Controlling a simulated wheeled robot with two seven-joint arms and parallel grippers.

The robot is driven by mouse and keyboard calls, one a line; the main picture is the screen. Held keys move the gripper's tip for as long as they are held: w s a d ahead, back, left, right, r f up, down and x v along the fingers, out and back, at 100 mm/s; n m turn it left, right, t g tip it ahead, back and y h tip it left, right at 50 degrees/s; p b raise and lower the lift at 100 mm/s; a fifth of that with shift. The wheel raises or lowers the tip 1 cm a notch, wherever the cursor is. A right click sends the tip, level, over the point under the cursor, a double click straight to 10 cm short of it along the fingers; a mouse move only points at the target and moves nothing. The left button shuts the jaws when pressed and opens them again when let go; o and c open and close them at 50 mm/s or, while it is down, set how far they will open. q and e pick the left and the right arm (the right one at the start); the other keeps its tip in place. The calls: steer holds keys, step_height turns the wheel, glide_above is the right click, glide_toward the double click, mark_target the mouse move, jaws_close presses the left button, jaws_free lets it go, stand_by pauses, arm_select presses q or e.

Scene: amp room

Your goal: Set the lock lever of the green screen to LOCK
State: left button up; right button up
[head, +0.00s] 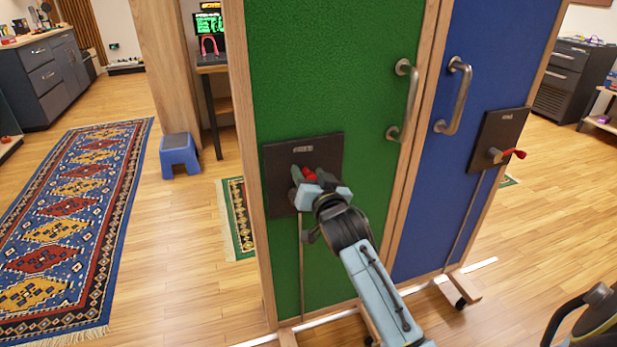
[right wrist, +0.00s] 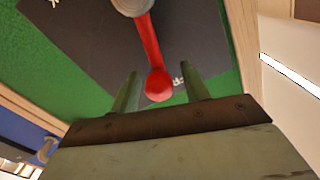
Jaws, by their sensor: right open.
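The green screen (head: 300,75) stands upright in the middle of the head view, with a dark plate (head: 277,165) low on it. The red lock lever (head: 309,174) is on this plate, mostly hidden by my gripper. In the right wrist view the lever (right wrist: 152,45) runs from a grey hub (right wrist: 132,5) to a round red knob (right wrist: 159,85). My right gripper (right wrist: 162,80) is open, its fingers on either side of the knob, with visible gaps. Whether the knob touches anything is unclear.
A blue screen (head: 412,225) with its own red lever (head: 512,154) adjoins on the right. Metal handles (head: 410,100) stick out near the shared edge. A blue stool (head: 180,155) and a patterned rug (head: 75,205) lie left.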

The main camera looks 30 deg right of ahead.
steer(key=shift+w+d, duration=0.1)
steer(key=shift+w, duration=0.35)
jaws_close()
